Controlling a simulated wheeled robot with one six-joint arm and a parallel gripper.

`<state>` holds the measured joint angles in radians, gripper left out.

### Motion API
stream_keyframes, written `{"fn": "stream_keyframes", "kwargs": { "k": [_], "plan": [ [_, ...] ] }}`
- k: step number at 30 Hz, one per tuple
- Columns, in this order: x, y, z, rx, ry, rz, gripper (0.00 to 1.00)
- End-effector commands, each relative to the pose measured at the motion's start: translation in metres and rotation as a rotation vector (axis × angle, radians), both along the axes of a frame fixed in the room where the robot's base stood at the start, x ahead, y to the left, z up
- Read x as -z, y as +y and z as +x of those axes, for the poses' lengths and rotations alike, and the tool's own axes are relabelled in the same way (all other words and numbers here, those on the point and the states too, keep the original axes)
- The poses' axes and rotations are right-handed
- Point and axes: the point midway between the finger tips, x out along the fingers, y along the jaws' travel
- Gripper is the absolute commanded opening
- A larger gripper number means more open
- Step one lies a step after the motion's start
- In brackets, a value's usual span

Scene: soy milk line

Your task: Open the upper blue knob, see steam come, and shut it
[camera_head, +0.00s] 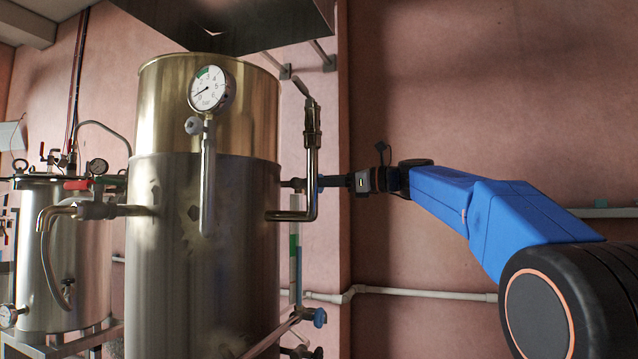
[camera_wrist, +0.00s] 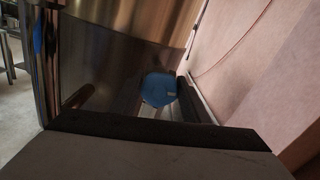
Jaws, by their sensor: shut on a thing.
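The upper blue knob (camera_head: 312,184) sits on a short pipe at the right side of the tall steel tank (camera_head: 205,250). My gripper (camera_head: 324,182) reaches it from the right and is shut on it. The wrist view shows the round blue knob (camera_wrist: 158,89) close ahead, with a dark finger beside it on the right. The fingertips partly hide the knob in the head view. I see no steam in either view.
A lower blue knob (camera_head: 320,317) sits below on the same tank. A bent pipe (camera_head: 312,160) rises just left of the gripper. A pressure gauge (camera_head: 211,89) is on the tank front. A smaller tank (camera_head: 62,250) stands at left. The pink wall is close behind.

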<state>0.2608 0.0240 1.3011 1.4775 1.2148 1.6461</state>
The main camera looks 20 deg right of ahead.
Motion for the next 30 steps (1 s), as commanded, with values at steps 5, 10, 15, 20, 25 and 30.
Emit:
{"fn": "stream_keyframes", "kwargs": {
  "k": [5, 10, 15, 20, 25, 30],
  "plan": [
    [0.0004, 0.0004, -0.0007, 0.000, -0.128, -0.093, 0.19],
    [0.0007, 0.0008, -0.0015, 0.000, -0.259, -0.188, 0.19],
    [0.0013, 0.0013, -0.0021, 0.000, -0.390, -0.283, 0.19],
    [0.0018, 0.0017, -0.0026, 0.000, -0.513, -0.373, 0.19],
    [0.0025, 0.0020, -0.0031, -0.001, -0.643, -0.467, 0.19],
    [0.0033, 0.0023, -0.0035, -0.001, -0.773, -0.562, 0.19]
  ]
}}
